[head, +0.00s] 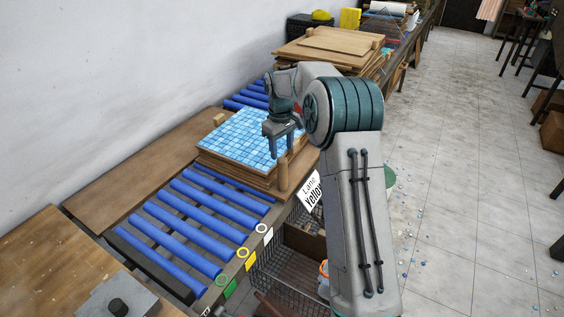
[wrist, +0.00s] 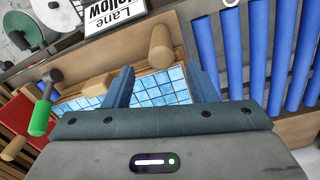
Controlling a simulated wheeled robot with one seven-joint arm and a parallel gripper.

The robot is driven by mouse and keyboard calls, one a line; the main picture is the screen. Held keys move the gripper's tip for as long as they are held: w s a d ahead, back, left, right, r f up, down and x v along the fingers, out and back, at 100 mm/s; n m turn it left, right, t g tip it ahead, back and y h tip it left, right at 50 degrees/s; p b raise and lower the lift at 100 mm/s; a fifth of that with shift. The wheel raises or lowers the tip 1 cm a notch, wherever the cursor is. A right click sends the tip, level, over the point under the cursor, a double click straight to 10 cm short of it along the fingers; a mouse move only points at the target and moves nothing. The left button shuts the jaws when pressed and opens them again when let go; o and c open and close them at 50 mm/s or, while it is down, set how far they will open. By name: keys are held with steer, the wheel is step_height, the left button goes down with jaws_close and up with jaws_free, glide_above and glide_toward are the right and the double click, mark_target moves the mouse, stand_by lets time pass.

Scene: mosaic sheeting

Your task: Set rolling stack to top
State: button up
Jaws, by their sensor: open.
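A stack of wooden boards with a blue mosaic sheet (head: 240,137) on top sits on the blue roller conveyor (head: 195,208) in the head view. Wooden pegs stand at its edges, one at the front right corner (head: 283,176). My gripper (head: 283,150) hangs over the right part of the mosaic, fingers pointing down. In the wrist view my gripper (wrist: 162,88) is open with nothing between its fingers. The mosaic (wrist: 150,92) and a peg (wrist: 161,45) show beyond the fingers. I cannot tell whether the fingertips touch the sheet.
Bare rollers lie in front of the stack. Another board stack (head: 325,45) stands behind. A wooden table (head: 50,262) is at lower left.

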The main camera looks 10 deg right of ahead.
steer(key=shift+a+r, duration=0.15)
steer(key=shift+r, duration=2)
steer(key=shift+s+r, duration=0.2)
steer(key=shift+s, duration=0.05)
steer(key=s+r+m+t, duration=0.1)
steer(key=s+r+m, duration=0.15)
steer(key=s, duration=1.05)
steer(key=s+r+m+t, duration=0.15)
steer(key=s+r, duration=0.25)
steer(key=s, duration=0.9)
steer(key=s+f+m, duration=0.2)
steer(key=s+f, duration=0.2)
steer(key=s, duration=0.6)
steer(key=shift+s+a+m, duration=0.2)
steer(key=shift+s+m, duration=0.2)
